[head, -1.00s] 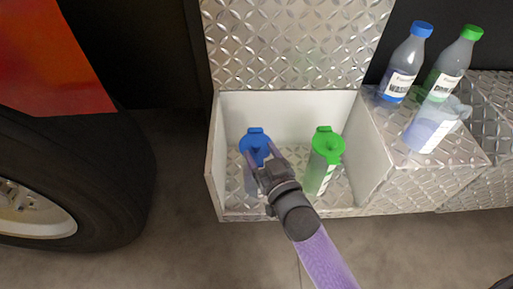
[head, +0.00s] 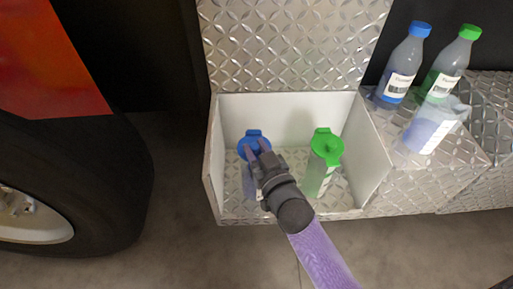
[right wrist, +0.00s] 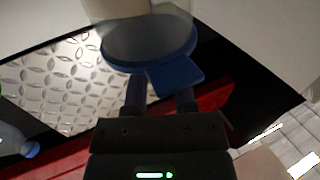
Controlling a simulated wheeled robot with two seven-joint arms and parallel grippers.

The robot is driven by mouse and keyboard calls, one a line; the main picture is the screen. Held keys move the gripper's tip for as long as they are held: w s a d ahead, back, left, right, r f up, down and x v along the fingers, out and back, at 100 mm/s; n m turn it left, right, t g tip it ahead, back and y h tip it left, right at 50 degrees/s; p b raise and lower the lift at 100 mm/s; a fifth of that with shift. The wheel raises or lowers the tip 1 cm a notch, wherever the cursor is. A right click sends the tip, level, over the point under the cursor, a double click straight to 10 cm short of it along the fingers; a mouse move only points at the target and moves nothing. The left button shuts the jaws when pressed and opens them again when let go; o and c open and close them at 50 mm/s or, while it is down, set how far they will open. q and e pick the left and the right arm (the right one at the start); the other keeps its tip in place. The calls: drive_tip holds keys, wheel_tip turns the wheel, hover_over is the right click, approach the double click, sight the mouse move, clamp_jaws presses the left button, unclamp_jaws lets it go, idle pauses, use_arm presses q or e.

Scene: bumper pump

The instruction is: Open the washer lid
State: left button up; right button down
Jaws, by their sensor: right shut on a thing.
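The washer reservoir with the blue lid (head: 253,134) stands in the left part of an open white-walled compartment. Its pale body (head: 248,183) is partly hidden by my gripper. My right gripper (head: 257,148) reaches over the lid from the lower right, with its fingers at the lid. In the right wrist view, the blue lid (right wrist: 150,52) has a flat tab (right wrist: 177,76) at the mouth of my fingers (right wrist: 160,98), and the gripper is shut on it. I cannot tell whether the lid is raised at all. My left gripper is not in view.
A green-lidded reservoir (head: 325,150) stands close on the right in the same compartment (head: 373,150). A blue-capped bottle (head: 402,68), a green-capped bottle (head: 449,70) and a bluish container (head: 432,127) stand on the metal ledge at right. A large tire (head: 90,190) is at left.

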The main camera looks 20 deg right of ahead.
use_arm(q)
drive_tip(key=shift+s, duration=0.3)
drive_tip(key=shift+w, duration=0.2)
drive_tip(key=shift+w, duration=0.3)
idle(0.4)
